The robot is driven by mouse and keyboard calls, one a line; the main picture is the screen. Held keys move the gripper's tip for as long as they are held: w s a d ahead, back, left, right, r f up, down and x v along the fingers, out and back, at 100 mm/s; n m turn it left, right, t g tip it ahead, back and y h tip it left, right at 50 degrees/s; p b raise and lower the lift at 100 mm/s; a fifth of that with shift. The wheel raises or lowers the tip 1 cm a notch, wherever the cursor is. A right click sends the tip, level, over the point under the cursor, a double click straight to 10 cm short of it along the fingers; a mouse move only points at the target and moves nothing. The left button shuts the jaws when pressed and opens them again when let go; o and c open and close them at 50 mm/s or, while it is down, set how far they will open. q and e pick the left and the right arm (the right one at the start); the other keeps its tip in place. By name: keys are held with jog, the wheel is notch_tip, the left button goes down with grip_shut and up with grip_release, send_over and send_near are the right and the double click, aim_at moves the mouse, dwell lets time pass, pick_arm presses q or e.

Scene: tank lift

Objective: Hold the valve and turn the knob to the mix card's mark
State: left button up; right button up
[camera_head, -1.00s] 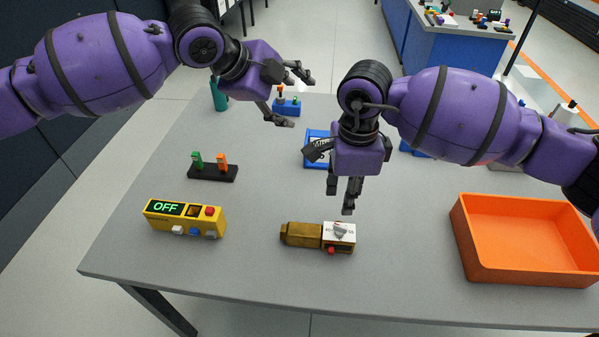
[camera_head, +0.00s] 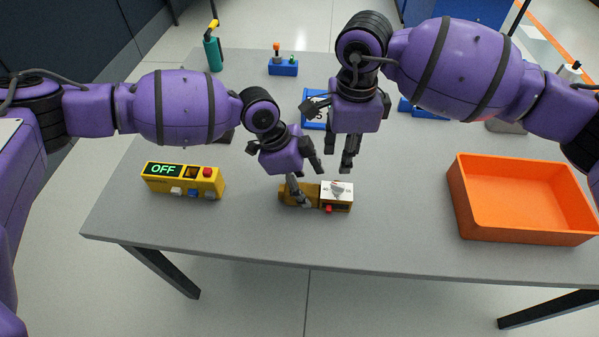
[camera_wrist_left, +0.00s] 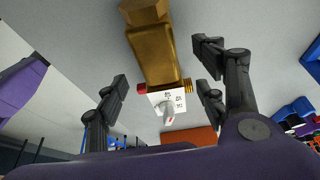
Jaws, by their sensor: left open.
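The valve (camera_head: 298,192) lies on the grey table, with a brass-coloured body and a white dial plate (camera_head: 327,188). Its pale knob (camera_head: 338,187) sits on the plate; in the left wrist view the knob (camera_wrist_left: 168,109) shows a red tip, and the dial figures are too small to read surely. My left gripper (camera_head: 309,184) is open over the brass body; in the left wrist view its fingers (camera_wrist_left: 165,88) stand apart on either side of the valve (camera_wrist_left: 155,52). My right gripper (camera_head: 350,160) hangs behind the valve, fingers seen edge-on. A blue-framed card (camera_head: 314,122), perhaps the mix card, is partly hidden behind it.
A yellow box (camera_head: 182,181) reading OFF stands left of the valve. An orange tray (camera_head: 522,225) is at the right. The table front is clear.

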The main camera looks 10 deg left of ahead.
pick_arm(q)
jog(key=shift+x, duration=1.35)
jog(key=shift+c, duration=0.5)
grip_shut()
